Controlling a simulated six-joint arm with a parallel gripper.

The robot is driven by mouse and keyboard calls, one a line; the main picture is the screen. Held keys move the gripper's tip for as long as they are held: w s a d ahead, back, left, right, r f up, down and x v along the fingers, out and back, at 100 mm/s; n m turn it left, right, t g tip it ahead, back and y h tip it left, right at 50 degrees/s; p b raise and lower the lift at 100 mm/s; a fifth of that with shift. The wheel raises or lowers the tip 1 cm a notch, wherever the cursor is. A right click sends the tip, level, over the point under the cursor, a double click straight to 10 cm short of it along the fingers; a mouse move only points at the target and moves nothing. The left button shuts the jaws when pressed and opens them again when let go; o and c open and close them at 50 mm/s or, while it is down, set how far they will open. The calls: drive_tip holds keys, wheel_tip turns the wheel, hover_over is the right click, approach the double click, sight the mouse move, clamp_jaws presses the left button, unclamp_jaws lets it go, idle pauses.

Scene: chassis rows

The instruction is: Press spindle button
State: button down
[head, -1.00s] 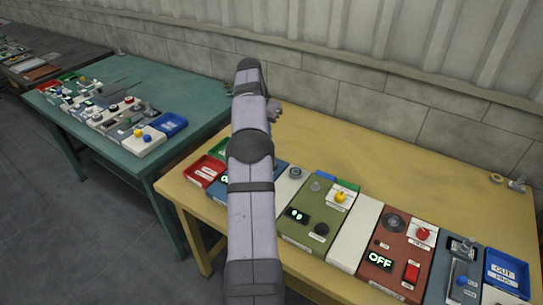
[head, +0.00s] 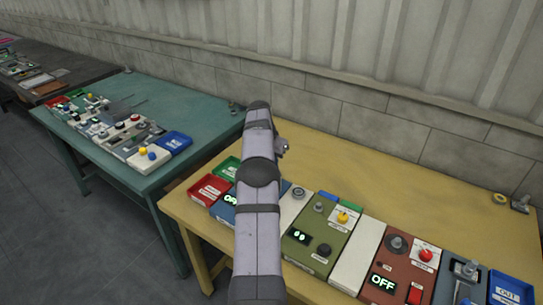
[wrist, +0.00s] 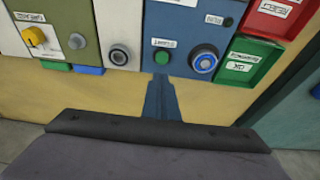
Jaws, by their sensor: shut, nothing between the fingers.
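A blue panel (wrist: 187,37) carries a green round button (wrist: 161,57) and a blue-ringed round control (wrist: 204,63). Its labels are too small to read, so I cannot tell which control is the spindle button. In the head view the blue panel (head: 226,212) is largely hidden behind my arm. My gripper (wrist: 160,77) is shut and empty. In the wrist view its fingertips show just below the green button; I cannot tell whether they touch the panel. The gripper also shows in the head view (head: 282,147), beside the arm.
A red tray (head: 208,190) and a green tray (wrist: 249,60) adjoin the blue panel. A green-brown panel (head: 300,238), a white panel and a red-brown panel (head: 398,268) continue right along the yellow table (head: 400,175). The table's back is mostly bare. A teal table stands left.

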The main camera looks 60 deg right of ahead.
drive_tip(key=p+x, duration=0.1)
drive_tip(key=x, duration=0.3)
drive_tip(key=a+p+x, duration=0.1)
drive_tip(key=x, duration=0.2)
drive_tip(key=shift+f+p, duration=0.2)
drive_tip(key=shift+p, duration=0.15)
drive_tip(key=shift+f, duration=0.1)
